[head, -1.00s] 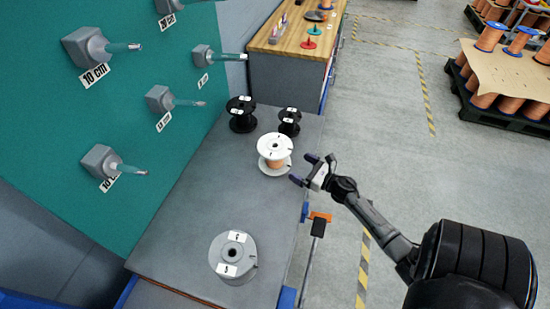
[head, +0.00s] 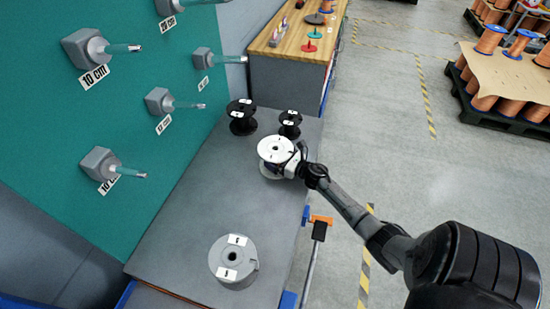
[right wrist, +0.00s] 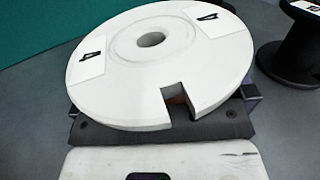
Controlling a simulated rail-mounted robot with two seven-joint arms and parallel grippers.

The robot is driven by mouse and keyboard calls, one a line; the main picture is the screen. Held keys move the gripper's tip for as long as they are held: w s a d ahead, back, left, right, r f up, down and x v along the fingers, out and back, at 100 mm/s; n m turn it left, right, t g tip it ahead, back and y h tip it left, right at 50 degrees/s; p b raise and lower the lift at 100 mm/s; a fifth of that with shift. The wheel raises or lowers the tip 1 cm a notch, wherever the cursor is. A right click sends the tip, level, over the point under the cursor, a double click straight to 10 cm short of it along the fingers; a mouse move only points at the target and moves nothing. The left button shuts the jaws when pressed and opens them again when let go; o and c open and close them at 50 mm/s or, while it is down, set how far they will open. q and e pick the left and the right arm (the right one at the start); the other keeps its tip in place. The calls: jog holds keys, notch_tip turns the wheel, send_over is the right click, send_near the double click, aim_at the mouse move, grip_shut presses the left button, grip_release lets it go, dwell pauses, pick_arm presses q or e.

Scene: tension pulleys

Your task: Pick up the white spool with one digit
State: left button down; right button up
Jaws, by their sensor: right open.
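The white spool (head: 271,149) stands upright on the grey bench, near its right edge. In the right wrist view the spool's top flange (right wrist: 125,75) fills the middle, with two labels that each read "4" and a notch facing me. My right gripper (head: 284,166) is at the spool's right side, below the top flange. Its dark fingers show partly past the flange edge on both sides in the right wrist view, spread apart. The flange hides the fingertips and most of the spool's core, so contact cannot be told. My left gripper is not in view.
Two black spools (head: 242,116) (head: 290,123) stand close behind the white one. A grey spool (head: 233,261) stands at the bench's near end. A green panel (head: 60,120) with several protruding pegs rises on the left. The bench (head: 190,215) between is clear.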

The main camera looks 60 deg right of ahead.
jog(key=shift+w, duration=0.1)
jog(key=shift+c, duration=0.2)
jog(key=c, duration=1.2)
jog(key=shift+c, duration=0.5)
jog(key=shift+r, duration=0.1)
